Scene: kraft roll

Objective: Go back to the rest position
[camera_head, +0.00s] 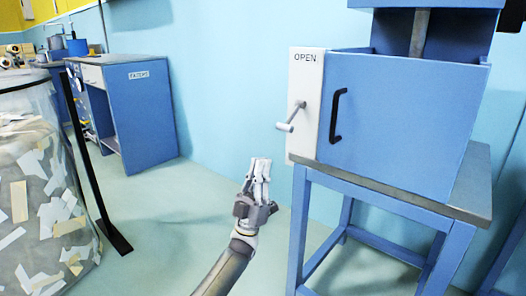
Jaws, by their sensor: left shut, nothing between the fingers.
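My left gripper (260,172) is in the middle of the head view, at the end of my arm, which rises from the bottom edge. Its fingers point up and are shut with nothing between them. It is in the air to the left of the blue machine (400,128), apart from its handles. My right gripper is not in view.
The blue machine has a white panel marked OPEN, a grey lever (291,118) and a black handle (337,115), and stands on a blue frame table (375,185). A clear bin of paper scraps (40,190), a black post (92,180) and a blue cabinet (140,115) stand left.

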